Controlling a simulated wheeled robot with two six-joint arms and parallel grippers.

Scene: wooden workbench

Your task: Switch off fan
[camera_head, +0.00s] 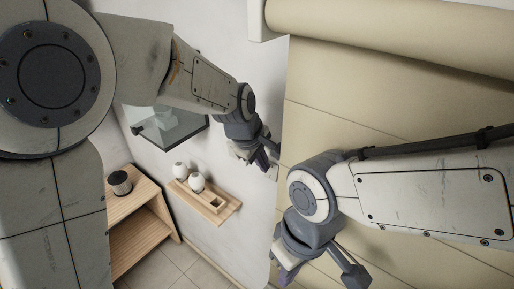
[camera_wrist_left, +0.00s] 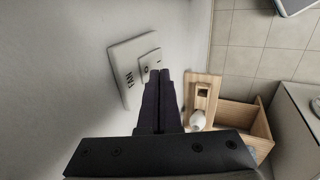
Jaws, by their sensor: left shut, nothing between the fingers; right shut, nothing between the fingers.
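A white wall switch plate (camera_wrist_left: 128,72) marked "FAN" shows in the left wrist view, with a raised rocker (camera_wrist_left: 149,62) on its right part. My left gripper (camera_wrist_left: 162,74) is shut and empty. Its fingertips appear just to the right of the rocker; I cannot tell if they touch it. In the head view my left gripper (camera_head: 266,164) is close to the pale wall, where it hides most of the plate. My right gripper (camera_head: 284,277) is shut and empty at the bottom edge, partly cut off. The fan itself is not in view.
A wooden wall shelf (camera_head: 228,211) with white rounded items (camera_head: 196,182) is below my left gripper. A wooden cabinet (camera_head: 146,199) bears a dark cylinder (camera_head: 119,183). A glass-sided box (camera_head: 170,128) is on the wall. Beige panelling (camera_head: 400,110) lies behind my right arm.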

